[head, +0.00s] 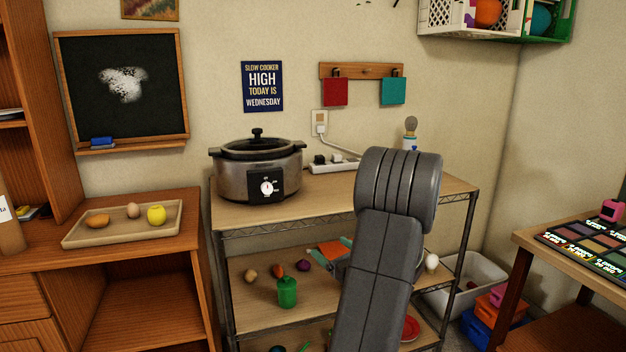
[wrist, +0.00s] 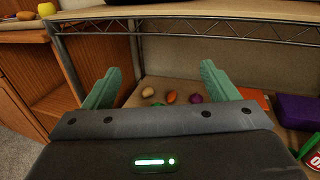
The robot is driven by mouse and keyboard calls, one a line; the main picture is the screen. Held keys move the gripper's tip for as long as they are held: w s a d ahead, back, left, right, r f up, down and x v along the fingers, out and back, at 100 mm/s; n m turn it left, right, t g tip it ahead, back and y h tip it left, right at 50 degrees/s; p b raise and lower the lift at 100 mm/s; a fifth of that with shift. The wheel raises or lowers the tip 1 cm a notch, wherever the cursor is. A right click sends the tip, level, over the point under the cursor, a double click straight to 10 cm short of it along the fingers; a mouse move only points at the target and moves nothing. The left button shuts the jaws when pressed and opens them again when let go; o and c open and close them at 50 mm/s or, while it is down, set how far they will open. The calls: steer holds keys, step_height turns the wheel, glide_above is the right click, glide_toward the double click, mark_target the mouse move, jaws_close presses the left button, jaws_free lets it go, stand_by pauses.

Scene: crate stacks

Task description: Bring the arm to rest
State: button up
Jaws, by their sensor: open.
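My gripper (wrist: 160,82) is in the wrist view with its two green fingers spread wide apart and nothing between them. It faces the shelf rack's middle level, just below the top shelf's front edge. In the head view my grey arm (head: 375,270) reaches forward in front of the rack's right half. It hides most of the gripper and part of the shelves there.
The wire-edged rack (head: 255,216) bears a slow cooker (head: 230,175) on top. Its middle shelf holds small vegetables and a green container (head: 287,292). A wooden cabinet with a tray (head: 75,240) stands left, a table (head: 535,242) right. A purple box (wrist: 297,110) is close right of the fingers.

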steer(key=s+d+r+p, duration=0.2)
steer(key=s+r+p, duration=0.1)
steer(key=r+p, duration=0.4)
step_height(320, 180, up, 3)
steer(key=shift+s+d+r+p, duration=0.1)
steer(key=shift+s+d+p, duration=0.25)
steer(key=shift+d+p, duration=0.05)
